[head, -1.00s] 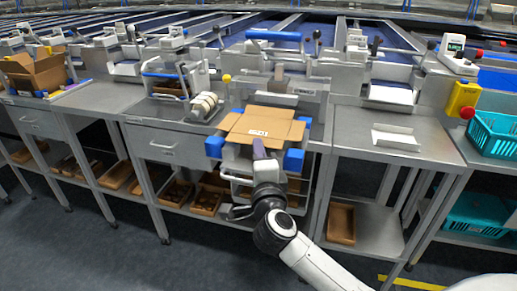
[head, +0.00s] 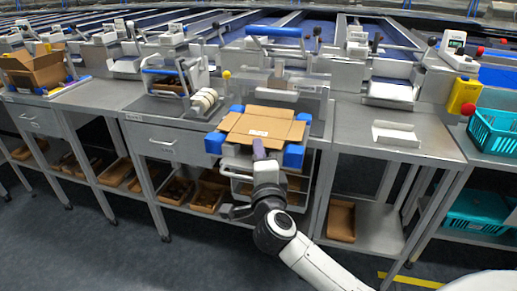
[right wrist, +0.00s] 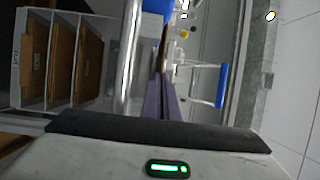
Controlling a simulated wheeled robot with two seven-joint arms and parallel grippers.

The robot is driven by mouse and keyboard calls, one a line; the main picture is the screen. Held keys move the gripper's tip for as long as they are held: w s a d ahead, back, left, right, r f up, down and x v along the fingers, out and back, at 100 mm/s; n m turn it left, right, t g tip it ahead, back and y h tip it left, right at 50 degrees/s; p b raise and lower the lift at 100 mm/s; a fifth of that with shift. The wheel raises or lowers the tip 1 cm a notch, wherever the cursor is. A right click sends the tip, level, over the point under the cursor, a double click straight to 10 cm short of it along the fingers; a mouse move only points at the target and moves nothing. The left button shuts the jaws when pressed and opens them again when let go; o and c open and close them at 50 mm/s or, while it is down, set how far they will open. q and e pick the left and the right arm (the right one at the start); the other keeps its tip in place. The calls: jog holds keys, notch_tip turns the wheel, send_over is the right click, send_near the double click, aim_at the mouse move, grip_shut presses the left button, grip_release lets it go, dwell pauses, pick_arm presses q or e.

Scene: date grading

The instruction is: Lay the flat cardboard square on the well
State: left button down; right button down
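The flat brown cardboard square (head: 265,125), with crease lines and a small white label, lies level over the well, whose blue corner blocks (head: 293,156) show around it. The well's opening is hidden beneath it. I cannot tell whether the cardboard rests on the well or hangs just above it. My right gripper (head: 260,150) is at the cardboard's front edge. In the right wrist view its purple fingers (right wrist: 164,97) are close together on the cardboard's thin brown edge (right wrist: 164,52). My left gripper is not in view.
A grey machine with a blue handle (head: 273,32) stands behind the well. A white tray (head: 396,134) lies on the bench to the right, beside a teal basket (head: 495,135). A roller unit (head: 205,102) stands to the left.

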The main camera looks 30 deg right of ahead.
jog(key=shift+f, duration=0.25)
dwell(0.4)
jog(key=c, duration=2)
grip_release()
jog(key=shift+f, duration=0.5)
